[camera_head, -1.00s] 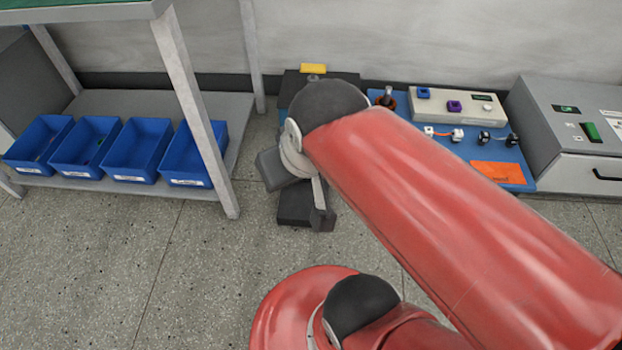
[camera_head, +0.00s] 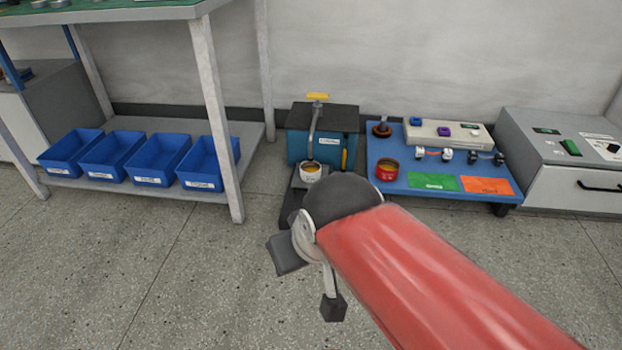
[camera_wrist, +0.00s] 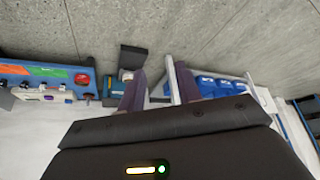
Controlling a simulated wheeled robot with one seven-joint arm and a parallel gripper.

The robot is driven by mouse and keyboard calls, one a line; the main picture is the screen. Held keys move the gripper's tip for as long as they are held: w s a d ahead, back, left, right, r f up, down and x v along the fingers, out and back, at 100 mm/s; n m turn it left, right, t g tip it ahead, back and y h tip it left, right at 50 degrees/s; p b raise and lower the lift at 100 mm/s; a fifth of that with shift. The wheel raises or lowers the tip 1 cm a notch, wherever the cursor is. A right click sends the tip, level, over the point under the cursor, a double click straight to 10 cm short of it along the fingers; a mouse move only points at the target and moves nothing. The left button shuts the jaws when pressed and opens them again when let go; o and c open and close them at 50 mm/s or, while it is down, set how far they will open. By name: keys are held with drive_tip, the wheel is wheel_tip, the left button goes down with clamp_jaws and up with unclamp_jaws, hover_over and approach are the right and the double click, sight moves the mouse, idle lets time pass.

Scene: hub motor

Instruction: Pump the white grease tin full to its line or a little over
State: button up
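The white grease tin (camera_head: 310,172) stands upright below the pump's spout, with yellow grease inside; its line cannot be made out. The grease pump (camera_head: 317,146) is a blue box with a dark top, a curved metal spout and a yellow handle (camera_head: 317,97) at the top. In the wrist view the tin (camera_wrist: 127,75) shows beside the left finger. My gripper (camera_head: 332,300) is in front of the pump, apart from the tin and handle. In the wrist view my gripper (camera_wrist: 158,82) has its two fingers spread with nothing between them.
A blue low table (camera_head: 450,180) to the right holds a red tin (camera_head: 387,170), green and orange cards and a pale box of buttons. Blue bins (camera_head: 205,165) sit on the left shelf. A grey machine (camera_head: 550,160) stands far right. Floor in front is clear.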

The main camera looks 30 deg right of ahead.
clamp_jaws()
idle(1.8)
